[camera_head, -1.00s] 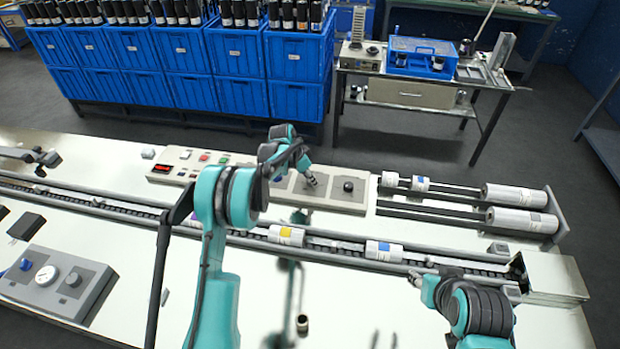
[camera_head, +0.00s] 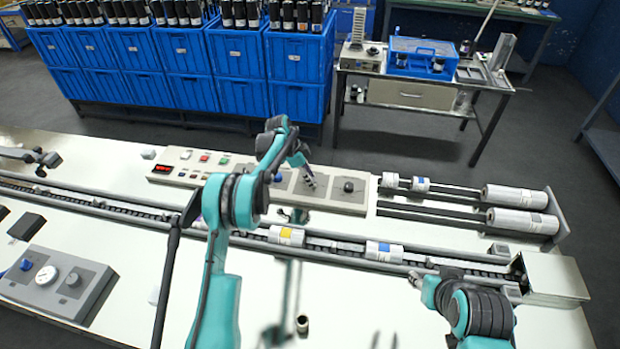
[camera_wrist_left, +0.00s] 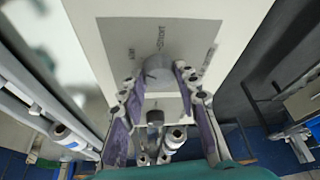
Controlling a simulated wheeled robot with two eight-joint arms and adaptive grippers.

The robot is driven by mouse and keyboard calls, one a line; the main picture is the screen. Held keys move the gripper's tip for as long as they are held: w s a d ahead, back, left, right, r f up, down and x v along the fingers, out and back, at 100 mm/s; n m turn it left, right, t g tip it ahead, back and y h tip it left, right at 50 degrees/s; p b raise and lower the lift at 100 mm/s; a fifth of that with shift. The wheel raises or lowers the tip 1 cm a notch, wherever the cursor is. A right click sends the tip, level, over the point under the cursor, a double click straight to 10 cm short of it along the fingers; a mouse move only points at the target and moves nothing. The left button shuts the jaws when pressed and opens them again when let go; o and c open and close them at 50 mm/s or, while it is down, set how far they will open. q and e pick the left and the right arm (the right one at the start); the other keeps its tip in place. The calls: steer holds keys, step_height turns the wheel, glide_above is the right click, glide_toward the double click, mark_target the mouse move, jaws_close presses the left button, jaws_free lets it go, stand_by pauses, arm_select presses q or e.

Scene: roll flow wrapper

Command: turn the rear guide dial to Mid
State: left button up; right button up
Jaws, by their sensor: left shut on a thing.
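The long beige control panel (camera_head: 215,178) lies at the far side of the machine table. My left gripper (camera_head: 308,180) comes down onto a dial on a grey plate near its right end. In the left wrist view the grey dial knob (camera_wrist_left: 158,68) sits between my left fingers, which are shut on it.
A conveyor track with white rolls (camera_head: 286,236) runs in front of the panel. Large film rolls (camera_head: 515,197) are on rods at the right. A grey box with a gauge (camera_head: 58,283) stands at the front left. Blue crates (camera_head: 190,60) stand behind the table.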

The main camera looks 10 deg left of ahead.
stand_by(0.3)
arm_select(q)
steer(key=o, duration=1.2)
steer(key=shift+c, duration=0.2)
steer(key=v, duration=1.2)
